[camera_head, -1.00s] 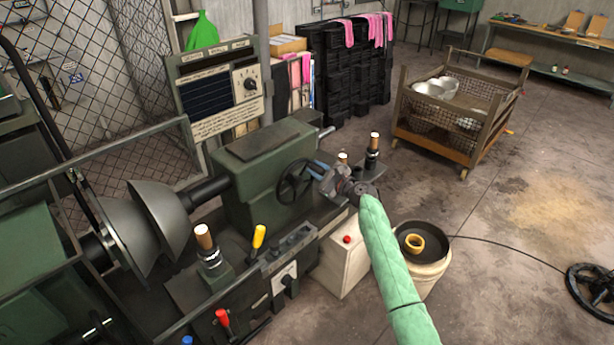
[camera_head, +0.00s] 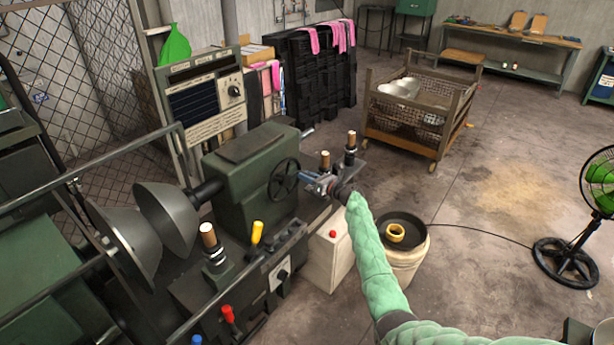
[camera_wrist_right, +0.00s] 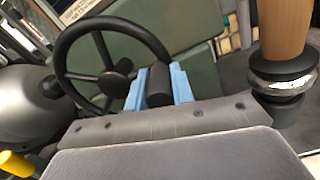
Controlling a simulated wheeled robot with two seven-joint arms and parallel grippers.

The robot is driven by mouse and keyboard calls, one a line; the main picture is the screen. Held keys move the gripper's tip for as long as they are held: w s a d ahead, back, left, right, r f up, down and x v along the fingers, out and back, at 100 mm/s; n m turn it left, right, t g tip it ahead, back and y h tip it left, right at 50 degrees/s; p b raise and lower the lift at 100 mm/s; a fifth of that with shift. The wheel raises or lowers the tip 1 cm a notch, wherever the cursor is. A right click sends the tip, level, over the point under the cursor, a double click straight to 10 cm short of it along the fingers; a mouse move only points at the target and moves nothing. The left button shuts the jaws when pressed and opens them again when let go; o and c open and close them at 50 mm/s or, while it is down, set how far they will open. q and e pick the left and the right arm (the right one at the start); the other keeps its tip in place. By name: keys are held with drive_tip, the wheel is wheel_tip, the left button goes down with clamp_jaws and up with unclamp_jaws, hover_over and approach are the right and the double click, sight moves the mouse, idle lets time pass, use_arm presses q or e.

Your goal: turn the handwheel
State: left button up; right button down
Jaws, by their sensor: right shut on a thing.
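The handwheel (camera_head: 283,180) is dark, round and spoked, on the end of the green machine housing (camera_head: 245,165). It also shows in the right wrist view (camera_wrist_right: 72,52), with its hub and spokes. My right gripper (camera_head: 310,178) has light blue fingers and is at the right side of the wheel. In the right wrist view my right gripper (camera_wrist_right: 160,82) is shut on a dark part of the handwheel, at its lower right rim. My left gripper is not in view.
Wooden-topped posts (camera_head: 351,142) stand just beyond my right gripper. A yellow-handled lever (camera_head: 257,233) rises in front of the housing. A bucket (camera_head: 402,270) with a yellow ring (camera_head: 396,233) stands right of my forearm. A cart (camera_head: 420,110) and fan (camera_head: 578,225) stand on open floor.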

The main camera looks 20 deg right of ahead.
drive_tip(key=shift+f+m, duration=0.15)
drive_tip(key=shift+m, duration=0.15)
drive_tip(key=shift+a+f+m, duration=0.1)
drive_tip(key=shift+f+m, duration=0.15)
drive_tip(key=shift+m, duration=0.05)
drive_tip(key=shift+s+f, duration=0.1)
drive_tip(key=shift+f, duration=0.05)
drive_tip(key=c, duration=1.3)
unclamp_jaws()
drive_tip(key=shift+o, duration=0.5)
drive_tip(key=shift+s+d+f, duration=0.1)
drive_tip(key=shift+s+d, duration=0.15)
drive_tip(key=shift+d, duration=0.05)
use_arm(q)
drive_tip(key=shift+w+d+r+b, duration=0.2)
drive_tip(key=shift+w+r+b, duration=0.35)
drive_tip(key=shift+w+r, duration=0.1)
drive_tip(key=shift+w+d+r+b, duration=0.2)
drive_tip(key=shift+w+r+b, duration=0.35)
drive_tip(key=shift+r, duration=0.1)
use_arm(e)
drive_tip(key=v, duration=0.7)
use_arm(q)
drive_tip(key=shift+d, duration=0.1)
